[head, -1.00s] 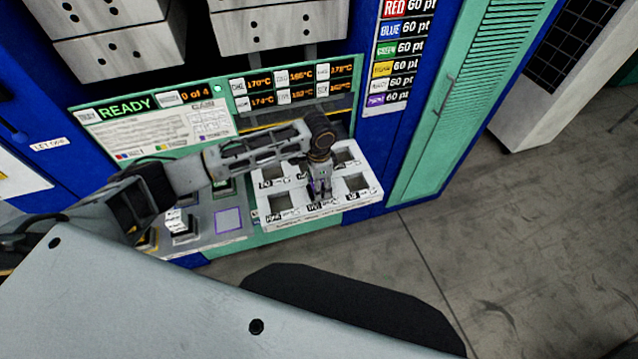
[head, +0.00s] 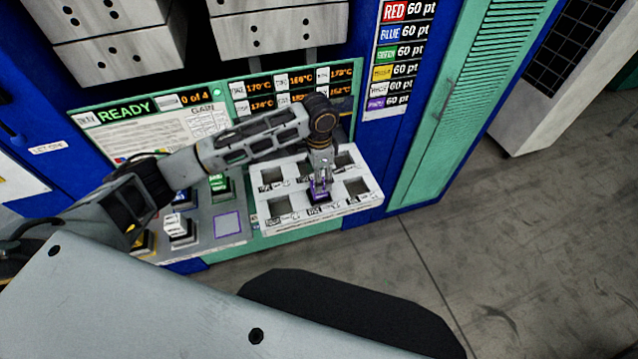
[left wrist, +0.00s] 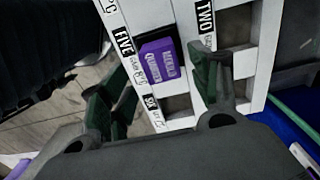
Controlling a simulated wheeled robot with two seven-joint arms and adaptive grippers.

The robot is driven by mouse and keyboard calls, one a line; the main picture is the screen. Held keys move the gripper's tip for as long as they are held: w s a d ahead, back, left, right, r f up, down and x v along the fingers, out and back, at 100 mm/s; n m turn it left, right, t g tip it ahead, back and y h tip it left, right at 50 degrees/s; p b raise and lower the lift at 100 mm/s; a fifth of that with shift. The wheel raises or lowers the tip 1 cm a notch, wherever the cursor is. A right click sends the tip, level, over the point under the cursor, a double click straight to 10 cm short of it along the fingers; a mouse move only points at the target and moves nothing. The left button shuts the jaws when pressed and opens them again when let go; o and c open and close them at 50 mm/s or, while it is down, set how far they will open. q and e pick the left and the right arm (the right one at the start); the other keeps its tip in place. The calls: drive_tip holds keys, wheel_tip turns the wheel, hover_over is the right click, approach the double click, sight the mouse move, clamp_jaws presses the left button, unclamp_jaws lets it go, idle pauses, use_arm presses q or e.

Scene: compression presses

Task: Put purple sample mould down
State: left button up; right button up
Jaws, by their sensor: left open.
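The purple sample mould (head: 320,197) sits in the front middle opening of the white six-slot tray (head: 295,214). In the left wrist view the mould (left wrist: 158,60) shows its lettered top, beside the label FIVE. My left gripper (head: 321,178) is just above the mould, pointing down. In the left wrist view its dark green fingers (left wrist: 158,68) are open, one on each side of the mould, with visible gaps. My right gripper is not in view.
The tray's other openings look empty. Left of it, the console holds a purple-outlined square (head: 228,224), a green mould (head: 219,186) and a white-labelled mould (head: 180,229). Grey press blocks (head: 278,30) hang above the display panel (head: 150,110). Floor lies clear at right.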

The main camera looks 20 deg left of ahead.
use_arm(q)
wheel_tip(320, 180, up, 6)
drive_tip(key=shift+f, duration=0.1)
idle(0.8)
